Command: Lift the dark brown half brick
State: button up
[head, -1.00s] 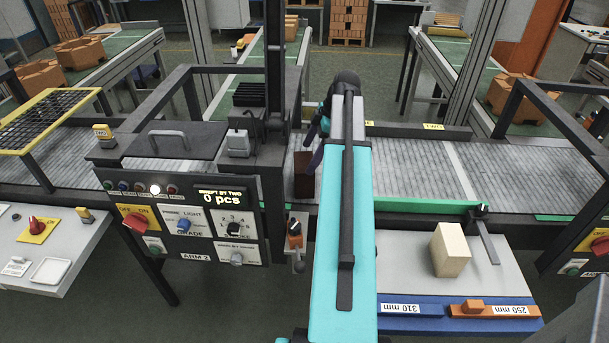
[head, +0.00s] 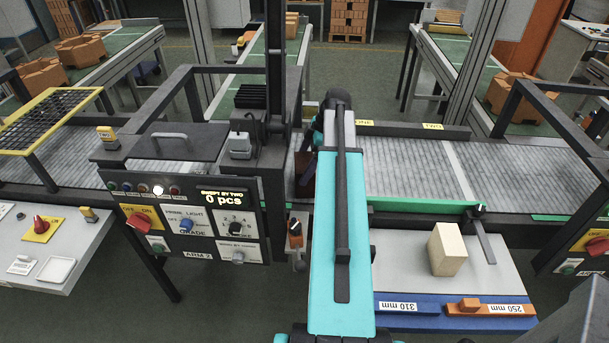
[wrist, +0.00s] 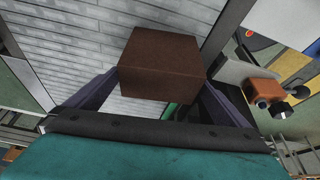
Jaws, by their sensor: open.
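The dark brown half brick (wrist: 163,65) is in the upper middle of the wrist view, over the grey slatted conveyor. In the head view it is mostly hidden behind my arm and gripper, with a dark sliver (head: 301,166) showing. My gripper (wrist: 160,82) is open. One finger shows on each side of the brick in the wrist view, close to its sides. I cannot tell whether either finger touches it. The gripper's near body hides the lower part of the wrist view.
A black machine housing with a control panel (head: 196,215) stands left of my arm. A green rail (head: 420,205) edges the conveyor (head: 400,168). A cream block (head: 447,249) sits on a grey-topped table at right. The conveyor right of my arm is clear.

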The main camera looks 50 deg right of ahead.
jog(key=shift+c, duration=0.3)
jog(key=c, duration=1.8)
jog(key=shift+w+r, duration=0.1)
jog(key=shift+r, duration=0.05)
jog(key=shift+c, duration=0.2)
jog(key=shift+r+b, duration=1.25)
jog(key=shift+r, duration=3.65)
